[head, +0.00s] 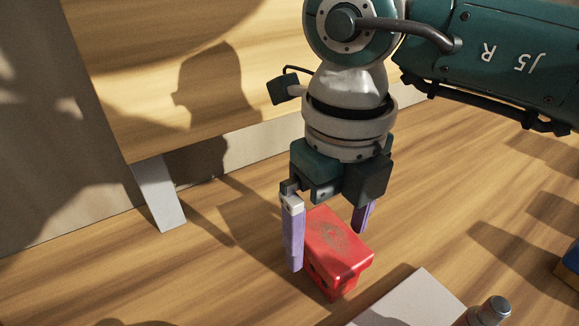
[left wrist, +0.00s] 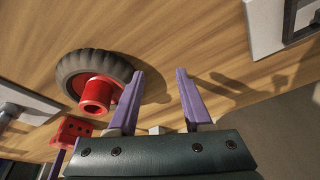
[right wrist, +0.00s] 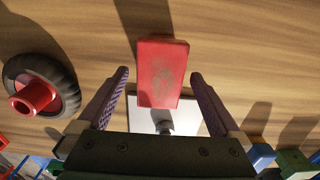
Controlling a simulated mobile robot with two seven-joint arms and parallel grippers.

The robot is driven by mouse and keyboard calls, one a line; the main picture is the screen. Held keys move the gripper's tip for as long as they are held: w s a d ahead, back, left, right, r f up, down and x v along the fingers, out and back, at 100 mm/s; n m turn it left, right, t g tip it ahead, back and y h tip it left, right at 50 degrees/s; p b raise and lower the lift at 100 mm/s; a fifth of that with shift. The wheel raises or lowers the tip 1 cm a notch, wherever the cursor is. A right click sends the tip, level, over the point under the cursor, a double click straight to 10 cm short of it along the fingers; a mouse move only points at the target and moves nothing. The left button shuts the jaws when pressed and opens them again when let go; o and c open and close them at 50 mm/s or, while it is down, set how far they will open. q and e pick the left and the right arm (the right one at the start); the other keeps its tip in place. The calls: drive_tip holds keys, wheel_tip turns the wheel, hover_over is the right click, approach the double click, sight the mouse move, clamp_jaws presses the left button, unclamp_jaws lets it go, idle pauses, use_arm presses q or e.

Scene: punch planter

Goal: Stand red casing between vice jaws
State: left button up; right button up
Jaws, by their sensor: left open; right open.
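The red casing (head: 340,250), a boxy block with a worn mark on top, rests on the wooden table. In the left wrist view a red block with holes (left wrist: 72,130), likely the same casing, shows at left. My right gripper (head: 329,250) is open and points down, with its purple fingers on either side of the casing. In the right wrist view the casing (right wrist: 162,65) lies between the fingers, with gaps on both sides. My left gripper (left wrist: 160,71) is open and empty, outside the head view. No vice jaws can be made out clearly.
A pale grey plate (head: 420,300) with a metal-ended rod (head: 490,311) lies right beside the casing; it may belong to the vice. A black-tyred wheel with a red hub (left wrist: 97,92) is near my left gripper. A raised wooden shelf (head: 170,80) stands behind.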

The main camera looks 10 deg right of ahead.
clamp_jaws()
idle(0.8)
